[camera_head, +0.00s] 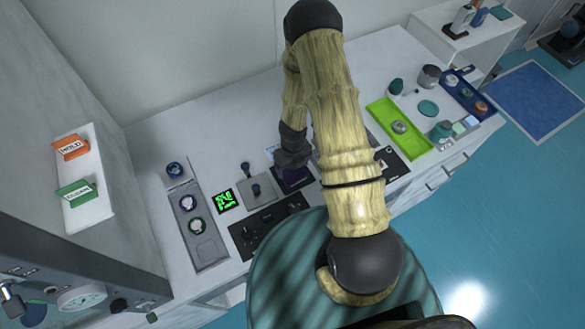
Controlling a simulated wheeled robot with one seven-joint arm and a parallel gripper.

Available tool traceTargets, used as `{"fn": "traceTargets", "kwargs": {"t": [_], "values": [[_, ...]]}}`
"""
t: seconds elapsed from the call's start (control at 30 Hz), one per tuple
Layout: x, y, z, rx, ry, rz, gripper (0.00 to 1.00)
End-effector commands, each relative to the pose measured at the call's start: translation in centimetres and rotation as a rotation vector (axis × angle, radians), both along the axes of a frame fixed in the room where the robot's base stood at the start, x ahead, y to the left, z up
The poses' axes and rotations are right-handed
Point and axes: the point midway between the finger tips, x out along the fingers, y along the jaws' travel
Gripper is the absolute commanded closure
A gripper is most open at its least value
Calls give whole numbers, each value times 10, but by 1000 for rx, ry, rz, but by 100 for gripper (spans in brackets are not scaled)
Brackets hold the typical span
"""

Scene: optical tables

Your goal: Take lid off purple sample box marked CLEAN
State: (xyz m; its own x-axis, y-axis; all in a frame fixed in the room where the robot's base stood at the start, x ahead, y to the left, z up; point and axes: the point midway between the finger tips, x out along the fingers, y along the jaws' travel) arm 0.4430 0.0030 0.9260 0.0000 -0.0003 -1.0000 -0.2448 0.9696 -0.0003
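A dark purple box (297,175) sits on the white bench, just below my gripper in the picture and partly covered by it. I cannot make out its lid or any marking on it. My gripper (292,160) is a dark shape at the end of my sleeved arm, over the box's upper edge. Its fingers are not distinct, and I cannot tell whether it touches the box. A green sign (77,192), whose lettering looks like CLEAN, stands on a white stand at the left, below an orange HOLD sign (71,147).
A lime green tray (399,128) and a blue tray (469,93) lie to the right. My arm hides the bench's middle.

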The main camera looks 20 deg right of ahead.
Motion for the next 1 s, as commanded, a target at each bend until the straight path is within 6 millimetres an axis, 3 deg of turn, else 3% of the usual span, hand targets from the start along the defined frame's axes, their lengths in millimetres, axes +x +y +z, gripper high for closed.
{"fn": "traceTargets", "kwargs": {"t": [0.03, 0.1, 0.57, 0.77, 1.0], "values": [[0, 0, 0, 0, 0, 0, 31], [0, 0, 0, 0, 0, 0, 45], [0, 0, 9, -1, 1, 2, 46], [1, 0, 38, -3, -4, 4, 46], [1, 1, 93, -2, -5, 4, 46]]}}
